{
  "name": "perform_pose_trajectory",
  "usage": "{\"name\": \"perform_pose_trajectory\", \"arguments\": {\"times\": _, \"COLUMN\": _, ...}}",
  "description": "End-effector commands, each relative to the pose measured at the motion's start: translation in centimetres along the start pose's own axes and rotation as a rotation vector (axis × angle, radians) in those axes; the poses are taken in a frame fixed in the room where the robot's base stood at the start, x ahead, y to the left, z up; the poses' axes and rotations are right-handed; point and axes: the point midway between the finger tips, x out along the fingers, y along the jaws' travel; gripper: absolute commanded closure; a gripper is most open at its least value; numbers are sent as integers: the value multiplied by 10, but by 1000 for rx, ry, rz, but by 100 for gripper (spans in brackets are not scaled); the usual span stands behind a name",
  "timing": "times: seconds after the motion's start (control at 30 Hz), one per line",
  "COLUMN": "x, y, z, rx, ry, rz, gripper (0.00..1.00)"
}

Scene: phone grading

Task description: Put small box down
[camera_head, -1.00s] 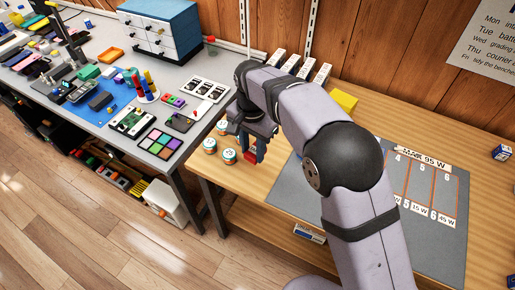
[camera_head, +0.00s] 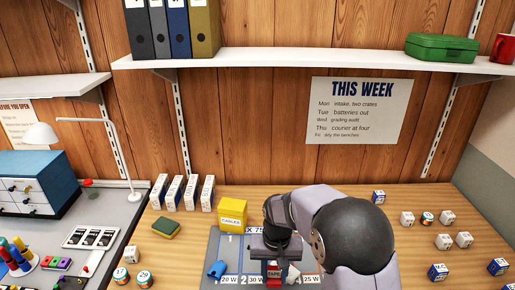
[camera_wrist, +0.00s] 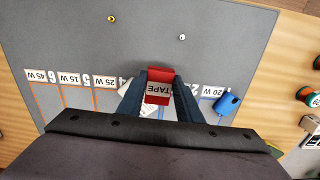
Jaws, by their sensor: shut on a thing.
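A small red box (camera_head: 274,272) with a white label reading TAPE is between the fingers of my gripper (camera_head: 270,262). The wrist view shows the box (camera_wrist: 159,86) squeezed between the two dark blue fingers, label facing the camera. My gripper is shut on it above the grey mat (camera_wrist: 100,55), near the row of watt labels. I cannot tell whether the box touches the mat. My arm hides part of the mat in the head view.
A blue item (camera_head: 216,269) and a white item (camera_head: 291,274) lie on the mat beside the box. Several small boxes, one at the right (camera_head: 464,240), dot the wooden bench. The mat's far part looks mostly clear.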

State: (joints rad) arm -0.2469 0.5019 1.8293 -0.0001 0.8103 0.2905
Motion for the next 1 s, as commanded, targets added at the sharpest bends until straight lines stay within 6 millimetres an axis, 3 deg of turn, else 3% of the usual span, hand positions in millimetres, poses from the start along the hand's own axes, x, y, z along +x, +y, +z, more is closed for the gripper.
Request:
{"name": "perform_pose_trajectory", "arguments": {"times": 0.03, "x": 0, "y": 23, "z": 4, "rx": 4, "ry": -2, "rz": 0, "gripper": 89}}
{"name": "perform_pose_trajectory", "arguments": {"times": 0.1, "x": 2, "y": 47, "z": 11, "rx": -7, "ry": -2, "rz": 0, "gripper": 89}}
{"name": "perform_pose_trajectory", "arguments": {"times": 0.2, "x": 5, "y": 73, "z": 20, "rx": -21, "ry": -1, "rz": 0, "gripper": 89}}
{"name": "perform_pose_trajectory", "arguments": {"times": 0.33, "x": 7, "y": 94, "z": 29, "rx": -34, "ry": 0, "rz": 0, "gripper": 89}}
{"name": "perform_pose_trajectory", "arguments": {"times": 0.53, "x": 9, "y": 104, "z": 35, "rx": -43, "ry": -1, "rz": 0, "gripper": 89}}
{"name": "perform_pose_trajectory", "arguments": {"times": 1.0, "x": 9, "y": 104, "z": 34, "rx": -44, "ry": 0, "rz": 0, "gripper": 89}}
